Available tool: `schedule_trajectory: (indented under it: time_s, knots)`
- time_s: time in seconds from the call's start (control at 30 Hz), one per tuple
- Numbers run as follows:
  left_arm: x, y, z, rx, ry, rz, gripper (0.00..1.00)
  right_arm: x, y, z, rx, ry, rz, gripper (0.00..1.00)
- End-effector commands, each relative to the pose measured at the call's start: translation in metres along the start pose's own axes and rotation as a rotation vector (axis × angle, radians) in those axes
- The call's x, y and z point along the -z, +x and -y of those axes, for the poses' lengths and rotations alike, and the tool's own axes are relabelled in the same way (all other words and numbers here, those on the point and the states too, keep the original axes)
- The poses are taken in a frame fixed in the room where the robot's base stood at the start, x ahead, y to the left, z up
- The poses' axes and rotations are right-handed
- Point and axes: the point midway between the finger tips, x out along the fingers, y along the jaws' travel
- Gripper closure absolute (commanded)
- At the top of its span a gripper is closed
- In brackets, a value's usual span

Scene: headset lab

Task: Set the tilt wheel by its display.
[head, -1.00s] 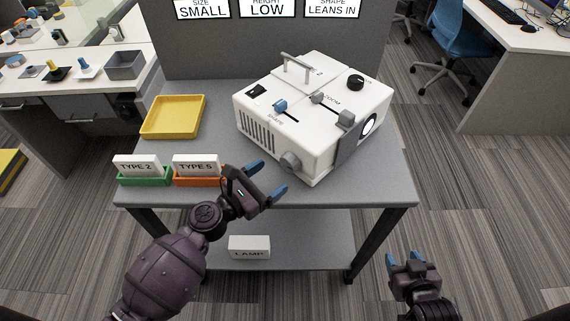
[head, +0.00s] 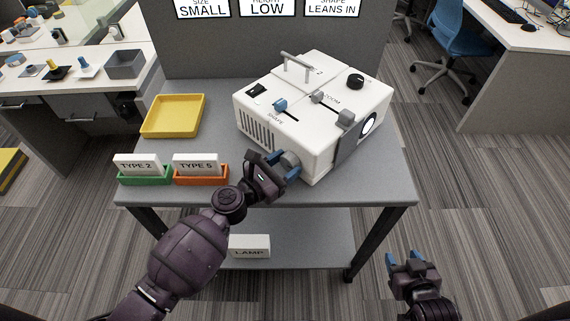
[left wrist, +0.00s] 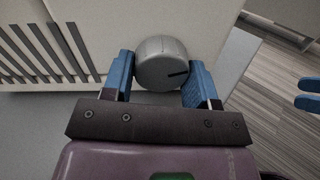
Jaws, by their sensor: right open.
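The tilt wheel is a round grey knob (head: 290,159) on the front face of the white projector (head: 310,110). In the left wrist view the knob (left wrist: 160,62) sits between my blue fingertips, its dark mark pointing right. My left gripper (head: 283,164) is open with one finger on each side of the knob; firm contact does not show. The display (head: 270,8) at the top has panels reading SIZE SMALL, HEIGHT LOW and SHAPE LEANS IN. My right gripper (head: 406,260) is open and empty, low at the right, off the table.
The projector stands on a grey table (head: 345,195). A yellow tray (head: 172,117), a green bin (head: 145,180) marked TYPE 2 and an orange bin (head: 201,180) marked TYPE 5 stand left. A LAMP box (head: 249,246) lies on the lower shelf. The table's front right is clear.

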Motion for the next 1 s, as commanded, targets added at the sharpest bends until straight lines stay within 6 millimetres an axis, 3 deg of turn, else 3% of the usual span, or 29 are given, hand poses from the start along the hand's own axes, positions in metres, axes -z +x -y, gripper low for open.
schedule_trajectory:
  time_s: [0.03,0.1,0.47,1.0]
  knots:
    - [0.000,0.000,0.000,0.000,0.000,0.000,0.61,0.000,0.000,0.000,0.000,0.000,0.000,0.47]
    - [0.000,0.000,0.000,0.000,0.000,0.000,0.70,0.000,0.000,0.000,0.000,0.000,-0.001,0.47]
    - [0.001,0.000,0.000,0.001,0.063,-0.004,0.70,0.001,0.001,0.000,0.000,0.000,-0.005,0.47]
    - [0.000,-0.001,-0.001,0.005,0.507,-0.029,0.70,-0.012,0.009,0.002,0.002,-0.001,0.000,0.47]
